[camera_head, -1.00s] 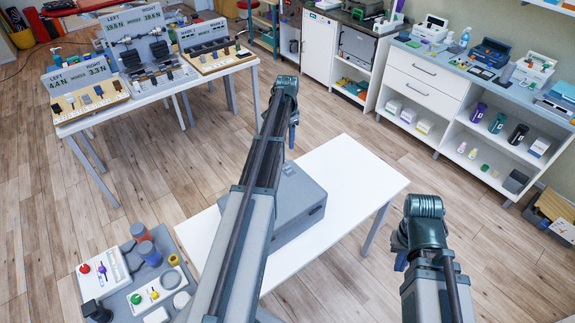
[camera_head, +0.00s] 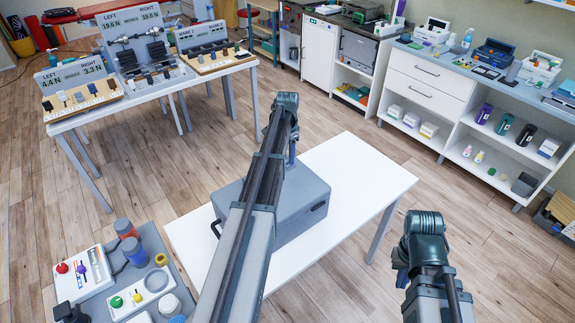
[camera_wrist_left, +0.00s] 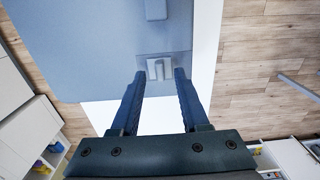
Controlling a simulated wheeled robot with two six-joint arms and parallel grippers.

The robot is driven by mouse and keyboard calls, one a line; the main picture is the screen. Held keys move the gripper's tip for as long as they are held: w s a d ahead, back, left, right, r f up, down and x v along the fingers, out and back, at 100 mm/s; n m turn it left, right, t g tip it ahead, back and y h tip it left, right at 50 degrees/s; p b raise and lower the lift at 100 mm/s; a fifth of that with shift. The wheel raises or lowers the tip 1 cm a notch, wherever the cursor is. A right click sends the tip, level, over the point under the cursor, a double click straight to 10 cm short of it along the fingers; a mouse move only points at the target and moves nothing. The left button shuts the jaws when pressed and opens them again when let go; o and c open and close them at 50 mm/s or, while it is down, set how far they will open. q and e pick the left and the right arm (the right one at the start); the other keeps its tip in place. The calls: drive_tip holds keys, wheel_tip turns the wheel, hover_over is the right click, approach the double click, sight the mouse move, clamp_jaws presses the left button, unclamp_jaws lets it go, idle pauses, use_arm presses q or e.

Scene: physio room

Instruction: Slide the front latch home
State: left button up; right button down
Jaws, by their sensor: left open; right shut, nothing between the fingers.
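A grey case (camera_head: 305,190) sits closed on the white table, partly hidden behind my left arm. In the left wrist view, a small light-grey latch (camera_wrist_left: 159,69) sits on a plate at the edge of the case (camera_wrist_left: 95,50). My left gripper (camera_head: 291,152) is over the far side of the case. In the left wrist view my left gripper (camera_wrist_left: 160,74) is open, its fingertips to either side of the latch; I cannot tell whether they touch it. My right gripper (camera_head: 401,276) is shut and empty, off the table's right side.
The white table (camera_head: 370,180) is bare right of the case. A grey block (camera_wrist_left: 155,9) is on the case top. A tray with control boxes and jars (camera_head: 185,290) stands at the lower left. A display table (camera_head: 150,92) and a white counter (camera_head: 430,95) stand behind.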

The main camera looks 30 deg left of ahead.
use_arm(q)
drive_tip(key=shift+f, duration=0.7)
drive_tip(key=shift+r, duration=0.1)
clamp_jaws()
idle(0.9)
